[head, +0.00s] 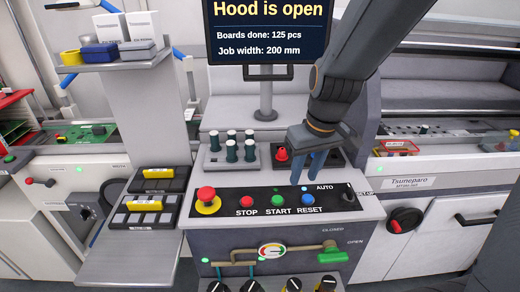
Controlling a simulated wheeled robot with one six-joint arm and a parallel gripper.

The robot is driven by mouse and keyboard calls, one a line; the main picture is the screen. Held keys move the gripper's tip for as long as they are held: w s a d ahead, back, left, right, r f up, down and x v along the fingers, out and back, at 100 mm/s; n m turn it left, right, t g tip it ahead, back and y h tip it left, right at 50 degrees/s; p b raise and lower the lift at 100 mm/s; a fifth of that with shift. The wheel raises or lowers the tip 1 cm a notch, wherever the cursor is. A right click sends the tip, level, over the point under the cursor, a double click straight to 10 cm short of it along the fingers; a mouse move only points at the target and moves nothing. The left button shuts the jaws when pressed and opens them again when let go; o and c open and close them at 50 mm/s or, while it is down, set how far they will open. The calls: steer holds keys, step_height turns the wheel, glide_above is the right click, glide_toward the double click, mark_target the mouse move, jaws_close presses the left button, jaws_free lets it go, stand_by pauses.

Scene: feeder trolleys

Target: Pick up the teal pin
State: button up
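Several dark teal pins (231,151) with pale tops stand upright in a grey block (212,164) on the machine's top, left of centre in the head view. They look alike, and I cannot tell one of them apart as the only teal pin. My gripper (306,178) points down to the right of the block, above the back of the control panel. Its two blue fingers are apart, with nothing visible between them. It touches none of the pins.
A red knob (282,155) on a dark plate sits between the block and my gripper. The black panel (330,195) with an emergency stop (207,195) and buttons lies in front. A monitor (268,30) stands behind. Yellow-and-black feeders (145,205) are at the left.

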mark_target(252, 143)
steer(key=w+a+r+n+y, duration=0.1)
steer(key=w+a+n, duration=0.1)
steer(key=w+a, duration=0.1)
steer(key=w+a+r+n+b, duration=0.1)
steer(key=w+a+r+n, duration=0.1)
steer(key=w+a, duration=0.2)
steer(key=w+a+r+n+y+b, duration=0.1)
steer(key=w+a+n, duration=0.1)
steer(key=w, duration=0.4)
steer(key=shift+w+a+r+n+t+y, duration=0.1)
steer(key=shift+a+r+n+t+y, duration=0.1)
steer(key=shift+a, duration=0.25)
steer(key=shift+w+a+r+n+t+y, duration=0.1)
steer(key=shift+a+r+n+t, duration=0.1)
steer(key=shift+a, duration=0.25)
steer(key=shift+p+x, duration=1)
steer(key=shift+x, duration=2.75)
steer(key=shift+d, duration=0.1)
jaws_close()
step_height(252, 143, up, 10)
steer(key=shift+r+b, duration=0.1)
steer(key=shift+b, duration=0.85)
